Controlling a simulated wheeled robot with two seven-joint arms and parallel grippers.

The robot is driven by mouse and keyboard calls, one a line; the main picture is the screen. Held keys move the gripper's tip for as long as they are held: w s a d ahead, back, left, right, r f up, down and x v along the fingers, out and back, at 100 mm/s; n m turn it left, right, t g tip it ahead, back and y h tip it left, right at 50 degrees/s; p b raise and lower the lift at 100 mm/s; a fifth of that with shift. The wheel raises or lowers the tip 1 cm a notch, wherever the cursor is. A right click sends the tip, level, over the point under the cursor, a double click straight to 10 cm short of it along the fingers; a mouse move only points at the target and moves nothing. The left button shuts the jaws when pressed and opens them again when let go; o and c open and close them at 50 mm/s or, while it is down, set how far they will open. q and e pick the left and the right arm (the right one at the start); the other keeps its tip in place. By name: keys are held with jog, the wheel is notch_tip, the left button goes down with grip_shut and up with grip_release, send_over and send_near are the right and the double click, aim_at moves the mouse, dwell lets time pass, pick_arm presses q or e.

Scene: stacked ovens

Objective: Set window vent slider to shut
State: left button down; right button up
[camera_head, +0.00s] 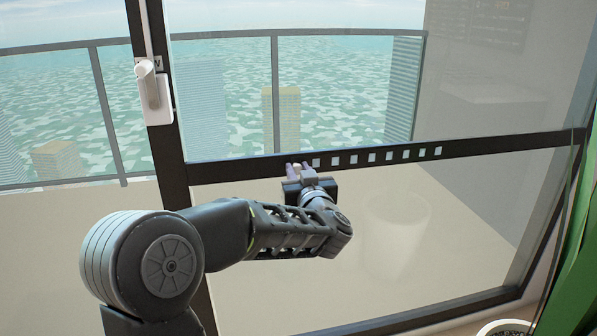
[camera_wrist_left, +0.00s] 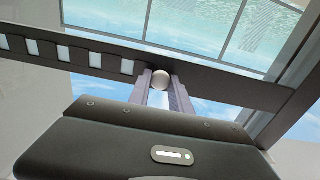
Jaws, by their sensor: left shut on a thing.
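The window vent slider is set in the dark horizontal rail (camera_head: 490,144) of the window. A row of several light slots (camera_head: 372,157) shows in the rail, to the right of my left gripper in the head view. The slider's round white knob (camera_wrist_left: 161,79) shows in the left wrist view. My left gripper (camera_head: 299,168) is at the left end of the slot row, its two fingers on either side of the knob and shut on it. In the wrist view the slots (camera_wrist_left: 95,59) lie left of the knob. My right gripper is not in view.
A white window handle (camera_head: 152,92) sits on the dark upright frame (camera_head: 170,150) at left. Behind the glass are a balcony railing (camera_head: 275,90) and a pale bin (camera_head: 397,235). A green curtain (camera_head: 575,240) hangs at the right edge.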

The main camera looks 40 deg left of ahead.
aim_at(308, 162)
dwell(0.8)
pick_arm(q)
jog(key=shift+w+d+r+p, duration=0.1)
jog(key=shift+w+d+p, duration=0.1)
jog(key=shift+p, duration=0.15)
jog(key=shift+w+d+p, duration=0.45)
jog(key=shift+w+d, duration=0.35)
jog(key=shift+w, duration=0.2)
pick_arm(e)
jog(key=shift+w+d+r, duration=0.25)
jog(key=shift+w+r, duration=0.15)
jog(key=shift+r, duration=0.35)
pick_arm(q)
jog(key=c, duration=1.2)
grip_release()
